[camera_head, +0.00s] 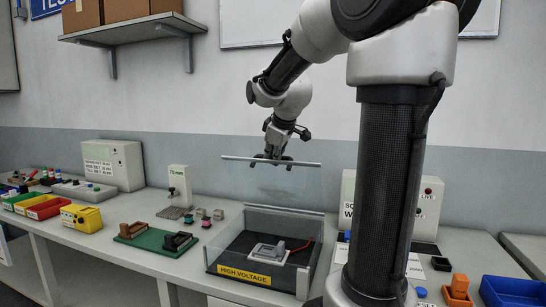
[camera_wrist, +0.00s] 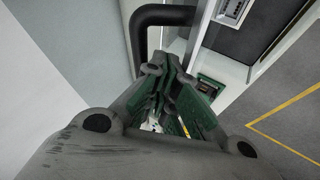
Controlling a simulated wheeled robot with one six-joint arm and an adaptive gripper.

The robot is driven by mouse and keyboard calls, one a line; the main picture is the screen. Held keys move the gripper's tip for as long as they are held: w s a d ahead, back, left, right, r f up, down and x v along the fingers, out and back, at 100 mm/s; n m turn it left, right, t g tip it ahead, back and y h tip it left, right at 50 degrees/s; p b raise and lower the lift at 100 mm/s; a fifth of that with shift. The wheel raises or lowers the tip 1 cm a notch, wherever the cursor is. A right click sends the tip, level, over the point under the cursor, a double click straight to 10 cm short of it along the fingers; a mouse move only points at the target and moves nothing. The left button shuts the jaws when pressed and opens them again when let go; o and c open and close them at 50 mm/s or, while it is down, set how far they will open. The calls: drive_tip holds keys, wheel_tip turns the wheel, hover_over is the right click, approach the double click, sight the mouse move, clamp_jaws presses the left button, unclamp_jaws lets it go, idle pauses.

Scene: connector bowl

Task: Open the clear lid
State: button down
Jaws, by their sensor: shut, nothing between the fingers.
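The clear lid (camera_head: 270,180) stands raised, roughly upright, at the back of the high voltage box (camera_head: 314,262). A thin grey bar runs along its top edge. My gripper (camera_head: 272,158) is shut and empty, at the bar near the middle of the lid's top edge. I cannot tell whether it touches the bar.
A blue tray (camera_head: 512,292) and an orange part (camera_head: 458,288) lie at the right. A shelf (camera_head: 135,28) is on the wall at upper left.

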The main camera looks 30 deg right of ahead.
drive_tip(key=w+d+r+g+y, duration=0.1)
drive_tip(key=w+d+r+y, duration=0.1)
drive_tip(key=w+d, duration=0.9)
drive_tip(key=shift+d+r+m+g, duration=0.35)
drive_tip(key=shift+d+r, duration=0.2)
drive_tip(key=shift+d, duration=1.1)
drive_tip(key=shift+r, duration=0.1)
